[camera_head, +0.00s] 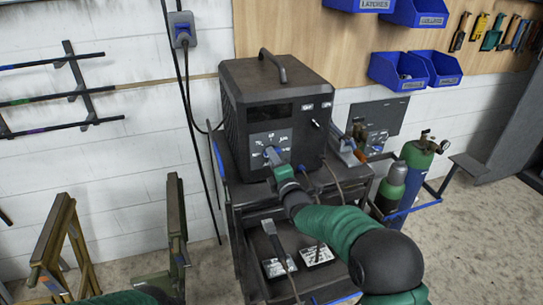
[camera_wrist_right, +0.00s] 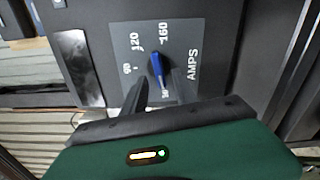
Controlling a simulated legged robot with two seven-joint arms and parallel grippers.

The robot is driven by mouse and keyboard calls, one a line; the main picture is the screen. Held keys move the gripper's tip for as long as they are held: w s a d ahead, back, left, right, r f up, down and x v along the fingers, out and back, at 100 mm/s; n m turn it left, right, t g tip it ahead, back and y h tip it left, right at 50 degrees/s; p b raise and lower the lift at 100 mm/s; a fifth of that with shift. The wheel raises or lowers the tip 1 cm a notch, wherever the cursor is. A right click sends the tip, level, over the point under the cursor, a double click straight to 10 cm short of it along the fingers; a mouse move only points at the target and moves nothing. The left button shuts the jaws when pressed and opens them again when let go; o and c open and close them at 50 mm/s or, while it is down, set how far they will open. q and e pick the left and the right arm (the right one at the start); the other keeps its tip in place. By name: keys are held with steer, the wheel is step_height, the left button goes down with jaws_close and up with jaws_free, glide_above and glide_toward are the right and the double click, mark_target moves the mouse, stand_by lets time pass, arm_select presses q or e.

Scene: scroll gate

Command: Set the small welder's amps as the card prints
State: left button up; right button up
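The small welder is a black box (camera_head: 275,100) with a top handle, standing on a cart. Its grey amps plate (camera_head: 270,140) also shows in the right wrist view (camera_wrist_right: 198,40), with 120, 160 and AMPS readable; other numbers are partly hidden or unclear. A blue knob (camera_wrist_right: 157,68) sits on the plate, its upper end just below 160; I cannot tell which end is the pointer. My right gripper (camera_head: 275,155) is at the plate. In the right wrist view its two dark fingers (camera_wrist_right: 160,88) stand apart on either side of the knob; contact is unclear. My left gripper is out of view.
Two white-labelled items, one a dark pack with a white label (camera_head: 318,254), lie on the cart's lower shelf; their print is unreadable. Gas cylinders (camera_head: 388,187) stand right of the cart. Cables hang before the welder.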

steer(key=shift+w+d, duration=0.3)
steer(key=shift+w, duration=0.3)
steer(key=shift+d, duration=0.55)
steer(key=shift+c, duration=0.2)
steer(key=shift+a, duration=0.6)
jaws_close()
steer(key=shift+d+f, duration=0.1)
steer(key=shift+d, duration=0.1)
